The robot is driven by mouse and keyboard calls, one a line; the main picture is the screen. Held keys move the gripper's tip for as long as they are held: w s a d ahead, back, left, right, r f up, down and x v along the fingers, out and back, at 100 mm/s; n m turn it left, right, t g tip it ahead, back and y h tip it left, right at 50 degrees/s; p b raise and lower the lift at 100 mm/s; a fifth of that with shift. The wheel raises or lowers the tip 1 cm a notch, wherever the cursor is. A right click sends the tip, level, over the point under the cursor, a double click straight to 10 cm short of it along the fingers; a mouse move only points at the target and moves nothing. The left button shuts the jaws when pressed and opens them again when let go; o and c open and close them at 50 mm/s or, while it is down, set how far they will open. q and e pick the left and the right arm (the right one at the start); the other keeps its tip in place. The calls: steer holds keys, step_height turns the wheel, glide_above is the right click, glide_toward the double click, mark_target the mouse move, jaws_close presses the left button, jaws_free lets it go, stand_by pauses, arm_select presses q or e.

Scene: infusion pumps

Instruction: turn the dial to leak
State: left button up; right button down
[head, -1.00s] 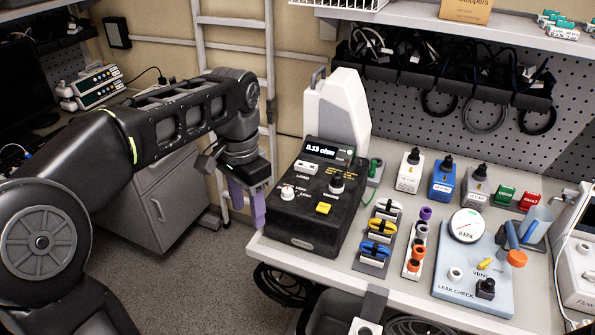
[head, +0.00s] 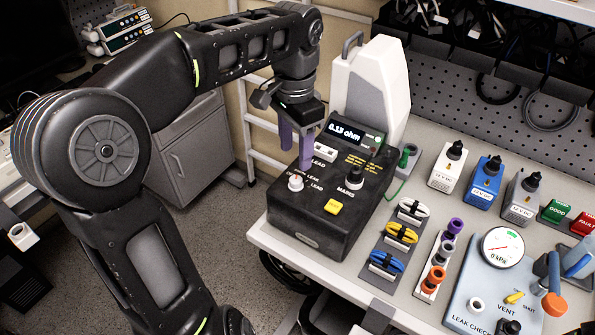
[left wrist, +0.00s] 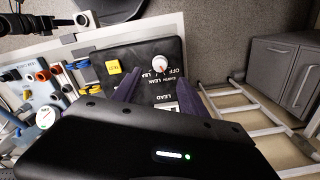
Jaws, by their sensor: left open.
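The black tester (head: 318,215) stands at the table's left end; its display reads about 0.13 ohm. Its dial, a white round knob (head: 295,183), sits on the front left of the sloped top, with small labels including LEAK and LEAD around it. In the left wrist view the dial (left wrist: 160,63) shows a small orange mark; I cannot tell which label it points at. My left gripper (head: 296,158) points down with purple fingers open and empty, above and just behind the dial. In the left wrist view the fingers (left wrist: 160,82) are spread to either side, apart from the dial.
A ladder (head: 262,150) stands at the left.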

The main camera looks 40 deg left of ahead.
mark_target(296, 179)
arm_select(q)
step_height(296, 179, down, 8)
steer(key=shift+r+p, duration=0.1)
steer(key=shift+p, duration=0.35)
jaws_close()
stand_by(0.4)
